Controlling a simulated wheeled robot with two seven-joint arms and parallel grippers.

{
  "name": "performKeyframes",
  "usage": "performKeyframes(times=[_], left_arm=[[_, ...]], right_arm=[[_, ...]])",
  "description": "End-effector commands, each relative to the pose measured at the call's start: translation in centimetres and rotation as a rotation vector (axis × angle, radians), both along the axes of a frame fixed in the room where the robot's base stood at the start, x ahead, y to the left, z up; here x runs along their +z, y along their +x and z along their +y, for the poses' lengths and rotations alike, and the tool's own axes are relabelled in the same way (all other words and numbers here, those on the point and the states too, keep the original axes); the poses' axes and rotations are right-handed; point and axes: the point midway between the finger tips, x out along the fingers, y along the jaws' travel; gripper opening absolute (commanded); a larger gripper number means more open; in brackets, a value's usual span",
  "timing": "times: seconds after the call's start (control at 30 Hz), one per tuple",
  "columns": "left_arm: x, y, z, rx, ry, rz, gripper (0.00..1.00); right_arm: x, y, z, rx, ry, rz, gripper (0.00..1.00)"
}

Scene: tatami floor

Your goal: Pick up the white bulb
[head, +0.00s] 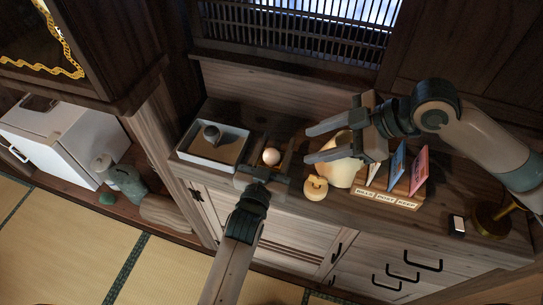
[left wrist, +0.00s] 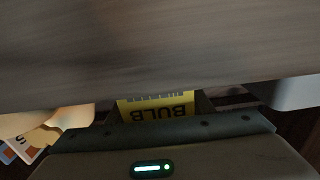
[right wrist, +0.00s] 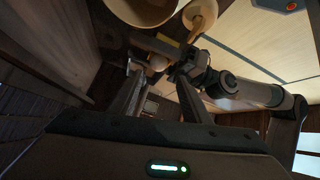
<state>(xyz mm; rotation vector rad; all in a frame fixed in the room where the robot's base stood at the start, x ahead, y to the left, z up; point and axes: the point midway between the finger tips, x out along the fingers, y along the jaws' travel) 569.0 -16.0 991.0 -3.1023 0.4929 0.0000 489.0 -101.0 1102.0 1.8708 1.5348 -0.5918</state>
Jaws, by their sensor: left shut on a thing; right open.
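The white bulb (head: 271,156) is a small round pale ball on the counter, between the pale tray and the cream jar. My left gripper (head: 268,164) is low at the counter's front, shut around the bulb; its exact contact is hard to see. In the left wrist view a yellow label reading BULB (left wrist: 156,111) shows upside down in front of my left palm, and the bulb is hidden. The bulb also shows in the right wrist view (right wrist: 157,62). My right gripper (head: 318,143) is open and empty, above the counter by the cream jar.
A pale tray (head: 183,155) holding a dark cup is left of the bulb. A cream jar (head: 341,172), a round yellowish thing (head: 315,188) and a card rack (head: 385,199) labelled BILLS, POST, KEEP crowd the right. A brass stand (head: 490,222) is farther right.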

Motion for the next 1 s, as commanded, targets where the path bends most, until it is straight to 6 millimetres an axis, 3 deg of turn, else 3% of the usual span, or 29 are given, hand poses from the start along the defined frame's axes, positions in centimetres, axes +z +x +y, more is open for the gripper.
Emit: performKeyframes(times=[0.4,1.0], left_arm=[[0.0,0.0,0.0,0.0,0.0,0.0,0.25],[0.0,0.0,0.0,0.0,0.0,0.0,0.25]], right_arm=[[-3.8,1.1,3.8,0.001,0.001,0.002,0.43],[-4.7,1.6,5.0,0.001,0.001,0.002,0.43]])
